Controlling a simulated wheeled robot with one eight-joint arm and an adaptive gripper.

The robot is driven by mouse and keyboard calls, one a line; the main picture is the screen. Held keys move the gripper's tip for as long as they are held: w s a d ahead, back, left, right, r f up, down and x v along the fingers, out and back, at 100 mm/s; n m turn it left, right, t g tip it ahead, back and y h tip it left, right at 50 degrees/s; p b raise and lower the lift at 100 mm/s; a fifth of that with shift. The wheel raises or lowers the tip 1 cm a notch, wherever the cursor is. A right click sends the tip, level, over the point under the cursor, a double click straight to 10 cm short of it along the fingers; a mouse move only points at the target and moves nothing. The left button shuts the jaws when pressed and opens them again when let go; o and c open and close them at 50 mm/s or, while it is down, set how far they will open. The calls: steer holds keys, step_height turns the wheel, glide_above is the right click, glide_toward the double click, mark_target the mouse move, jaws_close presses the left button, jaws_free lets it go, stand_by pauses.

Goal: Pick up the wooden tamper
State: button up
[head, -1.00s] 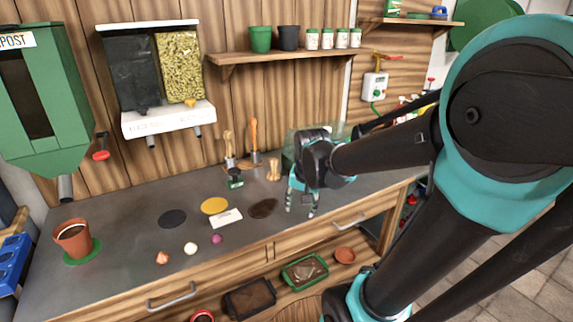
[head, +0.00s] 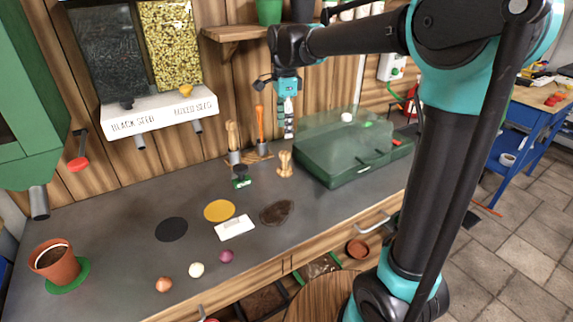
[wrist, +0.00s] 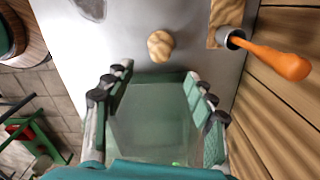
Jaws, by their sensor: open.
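The wooden tamper (head: 285,164) stands upright on the grey bench, just left of the green case. In the wrist view its round wooden top (wrist: 160,46) shows beyond the fingertips, near the top middle. My gripper (head: 288,130) points down above the bench, higher than the tamper and apart from it. In the wrist view its two fingers (wrist: 158,88) are spread wide with nothing held between them. The case's translucent green lid shows below and between them.
The green case (head: 345,170) stands close right of the tamper. An orange-handled tool (head: 260,125) and a wooden-handled tool (head: 232,135) stand upright at the left, near the wall.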

mark_target(285, 153)
step_height(285, 153, down, 13)
steer(key=shift+r, duration=0.2)
stand_by(0.4)
steer(key=shift+c, duration=0.5)
jaws_close()
